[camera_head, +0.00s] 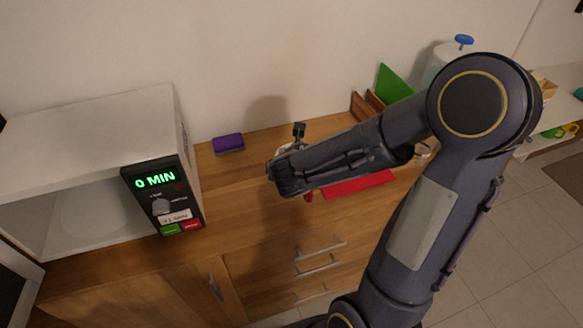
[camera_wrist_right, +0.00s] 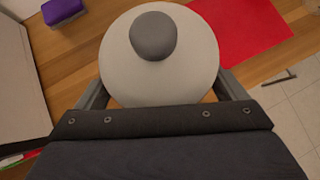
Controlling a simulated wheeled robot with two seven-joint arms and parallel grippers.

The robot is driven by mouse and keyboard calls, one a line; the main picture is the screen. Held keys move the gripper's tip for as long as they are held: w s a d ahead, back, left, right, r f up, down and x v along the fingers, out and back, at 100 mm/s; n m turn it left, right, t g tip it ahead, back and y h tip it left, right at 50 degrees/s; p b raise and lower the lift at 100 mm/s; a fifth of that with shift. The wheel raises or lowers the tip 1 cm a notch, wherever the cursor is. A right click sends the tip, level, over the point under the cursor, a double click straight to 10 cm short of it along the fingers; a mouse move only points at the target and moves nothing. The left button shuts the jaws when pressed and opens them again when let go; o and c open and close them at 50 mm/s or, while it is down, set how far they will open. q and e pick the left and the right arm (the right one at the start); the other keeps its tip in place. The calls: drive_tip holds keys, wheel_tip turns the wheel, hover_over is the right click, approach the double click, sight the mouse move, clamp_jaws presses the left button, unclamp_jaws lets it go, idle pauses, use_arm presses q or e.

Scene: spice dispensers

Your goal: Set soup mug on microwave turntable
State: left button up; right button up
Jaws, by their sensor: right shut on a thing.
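The white microwave (camera_head: 100,125) stands at the left of the counter, its panel reading 0 MIN. Its front is open, and a pale rounded shape inside looks like the turntable (camera_head: 97,208); its detail is faint. My right gripper (camera_wrist_right: 160,92) is shut on the soup mug (camera_wrist_right: 118,65), seen from above in the right wrist view as a round pale top with a dark grey knob (camera_wrist_right: 153,36). A finger lies on each side of it. In the head view my arm hides most of the mug, right of the microwave. My left gripper is not in view.
A purple block (camera_head: 228,143) lies on the counter between microwave and mug, near the wall. A red mat (camera_head: 358,185) lies to the right. A green board (camera_head: 395,86) and a canister with a blue knob (camera_head: 463,40) stand further right.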

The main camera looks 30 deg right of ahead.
drive_tip(key=w, duration=0.1)
drive_tip(key=w+d+f, duration=0.2)
drive_tip(key=w, duration=0.1)
drive_tip(key=shift+p, duration=0.3)
drive_tip(key=x, duration=0.5)
drive_tip(key=a+x, duration=0.1)
drive_tip(key=x, duration=0.1)
drive_tip(key=shift+w+f, duration=0.35)
drive_tip(key=shift+w, duration=0.05)
wheel_tip(320, 180, down, 3)
drive_tip(key=shift+w+d+f, duration=0.15)
drive_tip(key=shift+f, duration=0.1)
